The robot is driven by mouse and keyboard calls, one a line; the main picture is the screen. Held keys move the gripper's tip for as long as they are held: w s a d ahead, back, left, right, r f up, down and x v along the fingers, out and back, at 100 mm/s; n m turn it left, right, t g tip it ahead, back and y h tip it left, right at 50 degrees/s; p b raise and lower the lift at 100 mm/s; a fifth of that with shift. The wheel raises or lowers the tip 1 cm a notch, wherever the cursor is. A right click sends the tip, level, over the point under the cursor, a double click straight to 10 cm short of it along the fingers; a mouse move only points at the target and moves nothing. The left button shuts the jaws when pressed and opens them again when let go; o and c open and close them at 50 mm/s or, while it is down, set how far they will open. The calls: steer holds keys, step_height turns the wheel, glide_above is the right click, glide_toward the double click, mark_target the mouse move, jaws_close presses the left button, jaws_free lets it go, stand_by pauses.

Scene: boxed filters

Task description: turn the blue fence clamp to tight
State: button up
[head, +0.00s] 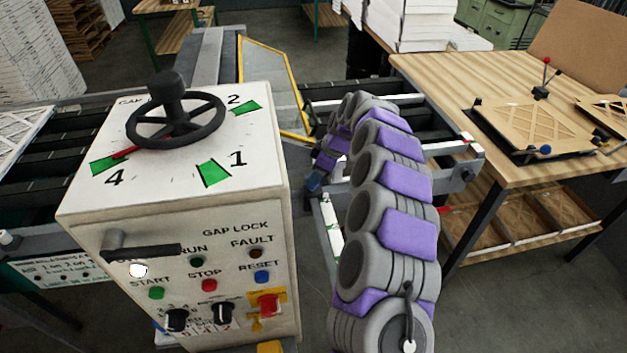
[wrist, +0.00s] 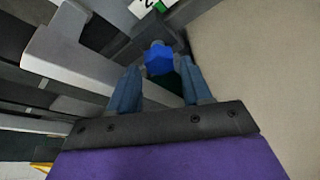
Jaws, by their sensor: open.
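The blue fence clamp (wrist: 158,58) shows in the wrist view as a faceted blue knob on a dark mount, beyond my fingertips and roughly centred between them. My gripper (wrist: 160,76) is open, with one blue-grey finger on each side of the line to the knob. I cannot tell whether either finger touches it. In the head view my gripper (head: 315,180) is small at the far end of my purple and grey arm, beside the conveyor rail. I cannot make out the clamp apart from the fingers there.
A white control cabinet (head: 185,215) with a black handwheel (head: 175,118) stands close left of my arm. A white and green scale strip (head: 332,225) lies beside the arm. A wooden table (head: 470,100) with filter frames stands at right. Grey rails (wrist: 70,70) run left of my fingers.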

steer(key=shift+w+a+f, duration=0.1)
steer(key=shift+w+f, duration=0.1)
steer(key=shift+f, duration=0.7)
steer(key=shift+a+f, duration=0.2)
steer(key=shift+a, duration=0.3)
steer(key=shift+d, duration=0.2)
steer(key=c, duration=0.8)
steer(key=shift+o, duration=0.2)
steer(key=shift+r, duration=0.1)
